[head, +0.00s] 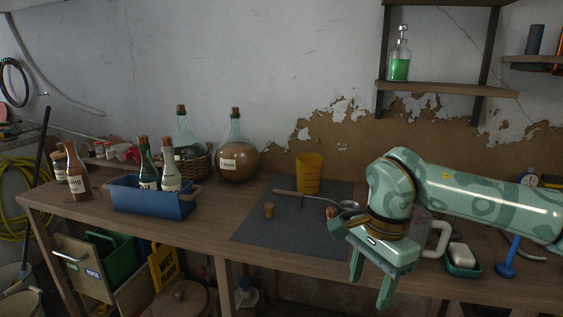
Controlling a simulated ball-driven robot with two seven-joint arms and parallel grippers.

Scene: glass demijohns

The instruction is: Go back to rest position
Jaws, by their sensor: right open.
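My right gripper (371,279) hangs at the front edge of the workbench, right of centre, with its two fingers spread apart and pointing down. Nothing shows between the fingers. My right arm comes in from the right and hides part of the bench and a clear jug. My left gripper is out of view. Two glass demijohns stand at the back of the bench: a rounded one with brown contents and a label (236,160), and a greenish one in a wicker basket (185,140). Both have corks.
A blue crate (180,206) holds corked bottles. A green soap dish (462,266) and a blue stand (508,262) are at right. Shelves hang above.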

